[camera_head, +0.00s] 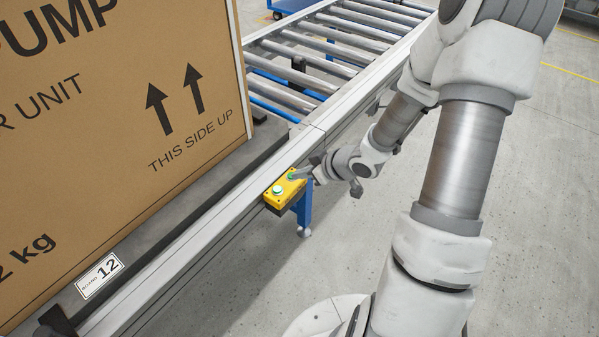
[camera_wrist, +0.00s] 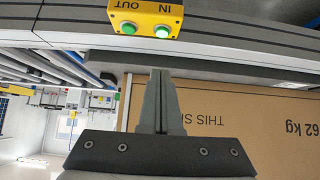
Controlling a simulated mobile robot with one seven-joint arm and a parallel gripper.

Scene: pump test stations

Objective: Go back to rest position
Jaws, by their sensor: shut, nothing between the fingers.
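My gripper (camera_head: 299,175) is shut and empty, its tips close to the far end of a yellow button box (camera_head: 285,189) on the conveyor's side. In the head view the tips overlap the edge of the far green button, and I cannot tell whether they touch it. In the wrist view my shut fingers (camera_wrist: 160,75) point toward the box (camera_wrist: 146,14), with a visible gap below it in the picture. The box carries two green buttons, labelled IN and OUT; the right one (camera_wrist: 162,31) looks brighter. My arm reaches down from the upper right.
A large cardboard box (camera_head: 110,90) stands on the conveyor at left, on a dark base (camera_head: 150,235) with a label reading 12. Bare rollers (camera_head: 330,50) run behind it. A blue conveyor leg (camera_head: 303,212) stands below the button box. Grey floor right of the conveyor is open.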

